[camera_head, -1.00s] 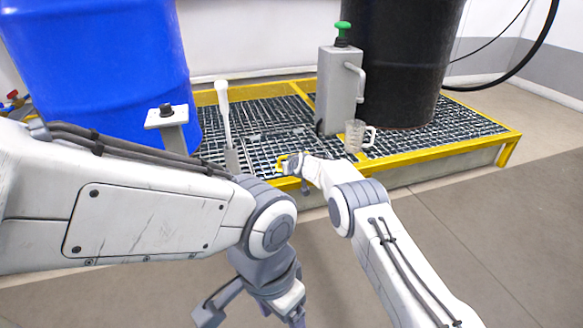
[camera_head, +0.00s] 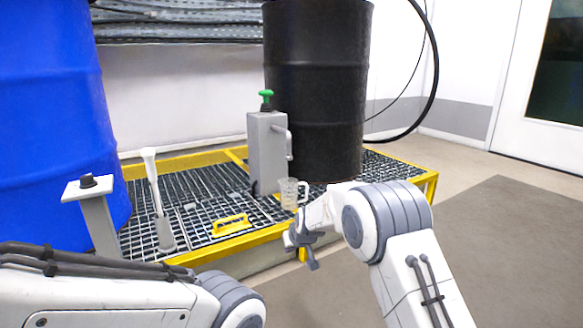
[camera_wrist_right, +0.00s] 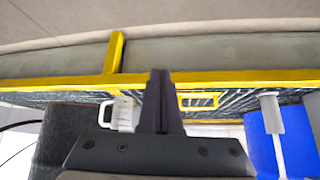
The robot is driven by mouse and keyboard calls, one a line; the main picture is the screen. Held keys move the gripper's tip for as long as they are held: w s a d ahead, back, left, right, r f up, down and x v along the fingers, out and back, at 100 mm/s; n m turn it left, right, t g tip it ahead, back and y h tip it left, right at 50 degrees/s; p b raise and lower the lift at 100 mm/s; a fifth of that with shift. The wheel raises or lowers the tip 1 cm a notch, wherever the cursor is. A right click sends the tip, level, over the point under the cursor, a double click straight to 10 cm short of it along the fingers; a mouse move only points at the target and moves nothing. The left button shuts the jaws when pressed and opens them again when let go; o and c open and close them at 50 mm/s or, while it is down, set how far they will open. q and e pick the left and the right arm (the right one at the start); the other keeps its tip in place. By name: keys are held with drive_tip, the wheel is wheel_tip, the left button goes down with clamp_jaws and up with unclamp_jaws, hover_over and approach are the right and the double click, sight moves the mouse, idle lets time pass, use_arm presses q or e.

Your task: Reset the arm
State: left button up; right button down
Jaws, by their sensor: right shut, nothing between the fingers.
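My right gripper (camera_head: 303,250) hangs in front of the platform's front yellow edge, below the clear mug. Its fingers are shut with nothing between them; they also show closed together in the right wrist view (camera_wrist_right: 160,77). The right arm comes in from the lower right. My left arm (camera_head: 110,295) crosses the lower left corner; its gripper is out of view.
A yellow-framed grating platform (camera_head: 200,252) carries a blue drum (camera_head: 50,120), black drum (camera_head: 315,90), grey can with green knob (camera_head: 267,150), clear mug (camera_head: 290,193), white-handled tool (camera_head: 155,190) and yellow handle (camera_head: 231,225). A post (camera_head: 97,215) stands left. Right floor is clear.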

drive_tip(key=s+d+r+m+g+h, duration=0.1)
drive_tip(key=s+d, duration=0.6)
drive_tip(key=s, duration=0.4)
drive_tip(key=s+d+r+m+g+h, duration=0.1)
drive_tip(key=s+d+m+g, duration=0.1)
drive_tip(key=s+d, duration=0.65)
drive_tip(key=s+d+m+g+h, duration=0.1)
drive_tip(key=s+d, duration=0.3)
drive_tip(key=s, duration=1)
drive_tip(key=s+a+r+n+g+p, duration=0.15)
drive_tip(key=s+a+r+p, duration=0.35)
drive_tip(key=r+p, duration=0.5)
drive_tip(key=s+a+r+n+g+y+p, duration=0.1)
drive_tip(key=s+a+r+n+p, duration=0.25)
drive_tip(key=r+p, duration=0.65)
drive_tip(key=s+a+r+n+g+p, duration=0.15)
drive_tip(key=s+a+r+p, duration=0.55)
drive_tip(key=r, duration=0.7)
wheel_tip(320, 180, up, 36)
drive_tip(key=w+d+n+t+p, duration=0.1)
drive_tip(key=d+p, duration=0.1)
drive_tip(key=p, duration=3.5)
drive_tip(key=shift+r, duration=0.15)
